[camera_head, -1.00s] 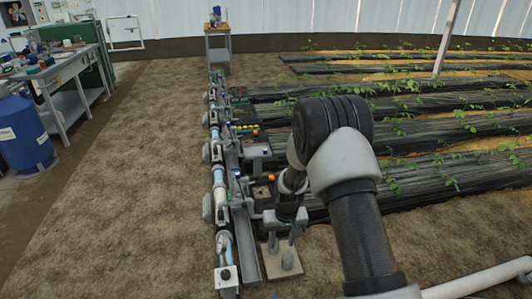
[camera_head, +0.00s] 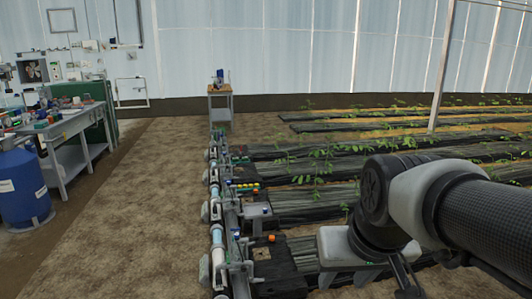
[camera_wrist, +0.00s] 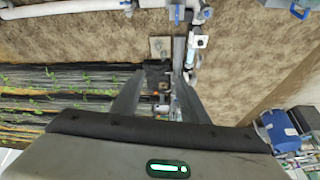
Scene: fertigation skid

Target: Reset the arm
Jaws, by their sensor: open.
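My arm (camera_head: 440,205) is folded across the right side of the head view, its dark elbow joint over the plant rows. My gripper (camera_wrist: 158,92) shows in the wrist view with its two fingers apart and nothing between them. Beyond the fingers lies the pipe line of the skid (camera_wrist: 180,75), well away from them. In the head view the gripper's fingertips are not clearly seen; the hand is partly cut off by the bottom edge.
The skid's pipe line (camera_head: 217,235) with valves runs away from me at centre. A blue barrel (camera_head: 22,188) and a workbench (camera_head: 72,128) stand at left. A small stand (camera_head: 220,103) is at the back. Bare soil (camera_head: 140,200) is clear between bench and skid.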

